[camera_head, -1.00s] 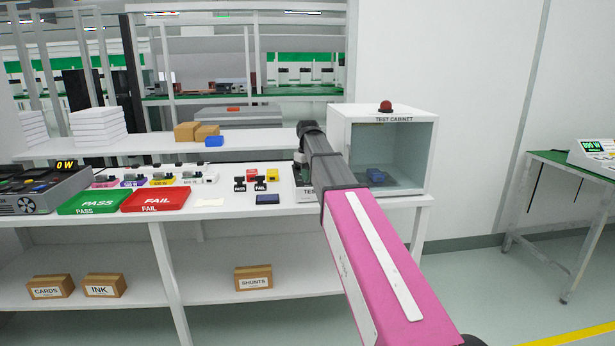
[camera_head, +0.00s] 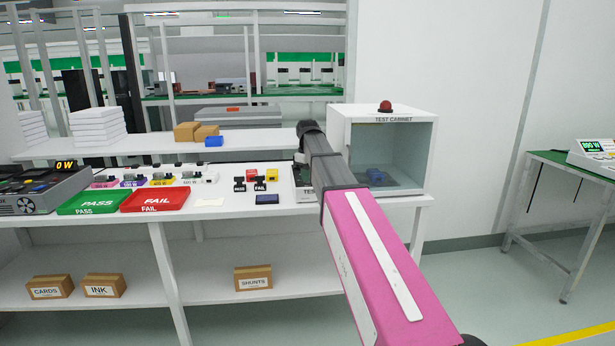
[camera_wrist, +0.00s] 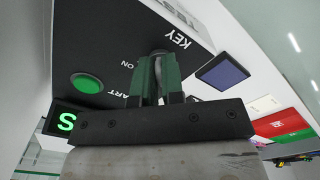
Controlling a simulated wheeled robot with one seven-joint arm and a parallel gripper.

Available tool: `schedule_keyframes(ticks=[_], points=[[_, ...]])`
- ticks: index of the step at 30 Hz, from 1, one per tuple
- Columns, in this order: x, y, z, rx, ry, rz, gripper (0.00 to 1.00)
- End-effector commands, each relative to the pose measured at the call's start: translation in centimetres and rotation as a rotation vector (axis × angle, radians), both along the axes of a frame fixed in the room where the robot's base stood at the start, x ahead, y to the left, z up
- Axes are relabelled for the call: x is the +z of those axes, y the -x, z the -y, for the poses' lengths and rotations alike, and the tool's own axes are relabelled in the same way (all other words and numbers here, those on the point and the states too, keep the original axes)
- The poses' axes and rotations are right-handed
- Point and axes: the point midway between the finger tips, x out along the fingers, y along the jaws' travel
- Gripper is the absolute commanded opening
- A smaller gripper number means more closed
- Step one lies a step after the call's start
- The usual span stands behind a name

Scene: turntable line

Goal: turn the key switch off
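The key switch (camera_wrist: 160,52) is on a dark panel (camera_wrist: 100,40) marked KEY and ON in the wrist view. Only a grey rounded part of it shows past my fingertips. My gripper (camera_wrist: 159,68) is at the switch, its two green-faced fingers close together on either side of the key. The fingers look shut on it, and they hide most of it, so I cannot read its angle.
A green round button (camera_wrist: 87,83) is on the panel beside the key. The glass-fronted test cabinet (camera_head: 432,150) stands close right of my arm. A dark blue pad (camera_head: 267,199), green PASS tray (camera_head: 92,203) and red FAIL tray (camera_head: 155,201) lie left on the bench.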

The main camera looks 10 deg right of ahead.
Motion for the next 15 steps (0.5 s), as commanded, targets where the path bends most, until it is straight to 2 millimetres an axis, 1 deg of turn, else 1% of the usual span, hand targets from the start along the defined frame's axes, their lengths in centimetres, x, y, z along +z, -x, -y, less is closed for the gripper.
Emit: schedule_keyframes(ticks=[1,2,11,15], points=[[0.0,0.0,0.0,0.001,0.0,0.0,0.24],[0.0,0.0,0.0,0.001,0.0,0.0,0.33],[0.08,-0.01,0.0,-0.001,0.0,0.0,0.33],[0.98,-0.06,-0.01,-0.001,-0.001,0.001,0.33]])
